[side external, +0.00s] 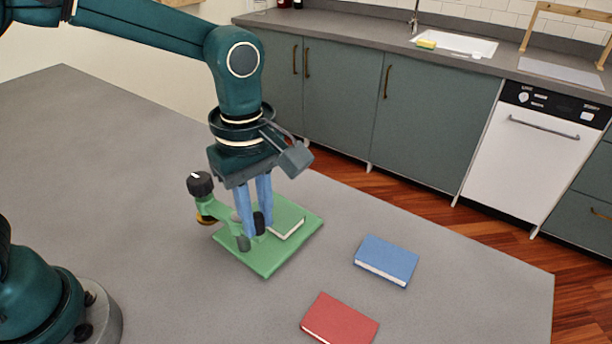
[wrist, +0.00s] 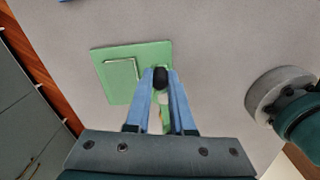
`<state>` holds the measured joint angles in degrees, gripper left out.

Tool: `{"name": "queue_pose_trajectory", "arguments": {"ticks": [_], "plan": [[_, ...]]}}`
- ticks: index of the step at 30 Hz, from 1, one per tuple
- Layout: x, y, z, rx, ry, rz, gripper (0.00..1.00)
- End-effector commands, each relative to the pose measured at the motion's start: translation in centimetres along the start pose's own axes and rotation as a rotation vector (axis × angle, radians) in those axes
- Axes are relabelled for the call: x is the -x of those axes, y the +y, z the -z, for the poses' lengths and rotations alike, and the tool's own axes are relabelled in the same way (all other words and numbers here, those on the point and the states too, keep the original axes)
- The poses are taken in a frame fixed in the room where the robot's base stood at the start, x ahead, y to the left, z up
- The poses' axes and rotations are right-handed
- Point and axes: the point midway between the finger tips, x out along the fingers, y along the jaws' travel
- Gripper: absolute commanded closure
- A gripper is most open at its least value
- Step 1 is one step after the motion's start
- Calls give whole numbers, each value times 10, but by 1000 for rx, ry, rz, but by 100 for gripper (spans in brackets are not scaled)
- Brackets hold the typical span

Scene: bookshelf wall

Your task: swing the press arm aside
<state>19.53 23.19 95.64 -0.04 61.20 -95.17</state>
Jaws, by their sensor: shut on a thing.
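The press has a flat green base plate (side external: 268,262) on the grey table, and the plate also shows in the wrist view (wrist: 112,52). Its green press arm (side external: 216,212) stands at the plate's left side, with a ridged black knob (side external: 200,184) on top. A green book with pale pages (side external: 289,227) lies on the plate, right of the fingers. My gripper (side external: 255,228) points down over the plate with its blue fingers shut on a black handle (wrist: 160,77) of the press arm. The fingers hide part of the arm.
A blue book (side external: 386,260) and a red book (side external: 340,320) lie flat on the table to the right of the press. The table is bare at the left and behind. Its far edge runs behind the press, with cabinets (side external: 343,100) beyond.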

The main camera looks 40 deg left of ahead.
Motion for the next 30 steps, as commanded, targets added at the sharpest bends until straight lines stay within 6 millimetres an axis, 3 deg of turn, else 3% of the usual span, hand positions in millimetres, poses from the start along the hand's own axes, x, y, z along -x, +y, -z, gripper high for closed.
{"name": "queue_pose_trajectory", "arguments": {"ticks": [15,16,18,30], "plan": [[1,2,1,20,1,-8,100],[1,2,1,20,1,-8,75],[1,2,1,20,1,-7,48],[7,2,0,20,0,-5,48]]}}
